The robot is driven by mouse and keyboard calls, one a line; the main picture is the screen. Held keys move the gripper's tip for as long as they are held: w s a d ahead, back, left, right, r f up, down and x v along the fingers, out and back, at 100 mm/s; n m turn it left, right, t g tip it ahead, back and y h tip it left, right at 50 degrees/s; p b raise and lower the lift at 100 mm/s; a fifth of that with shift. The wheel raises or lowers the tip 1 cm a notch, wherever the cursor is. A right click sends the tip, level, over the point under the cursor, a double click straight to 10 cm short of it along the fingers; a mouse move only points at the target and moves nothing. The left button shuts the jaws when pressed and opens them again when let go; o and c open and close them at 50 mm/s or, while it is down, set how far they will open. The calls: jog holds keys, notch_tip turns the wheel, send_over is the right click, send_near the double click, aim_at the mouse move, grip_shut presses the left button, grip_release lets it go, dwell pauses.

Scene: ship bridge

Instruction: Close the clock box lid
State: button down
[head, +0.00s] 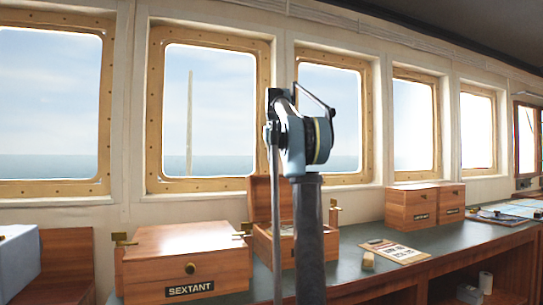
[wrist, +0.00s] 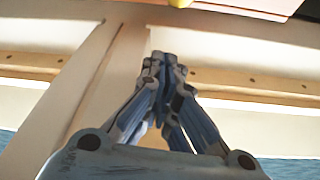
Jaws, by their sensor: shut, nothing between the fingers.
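The open wooden box (head: 262,246), which I take for the clock box, stands on the counter in the middle of the head view. Its lid (head: 260,198) is raised upright at the back.
A closed box labelled SEXTANT (head: 183,262) stands to the left. Two closed wooden boxes (head: 412,207) stand farther right. A clipboard (head: 394,251) and a small tan block (head: 368,261) lie on the green counter (head: 345,270). Windows (head: 208,110) line the wall behind.

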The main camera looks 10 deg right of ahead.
jog(key=shift+s+d+f, duration=0.1)
jog(key=shift+s+f, duration=0.4)
jog(key=shift+s, duration=0.35)
jog(key=shift+s+f, duration=0.45)
jog(key=shift+s, duration=0.4)
jog(key=shift+s, duration=0.1)
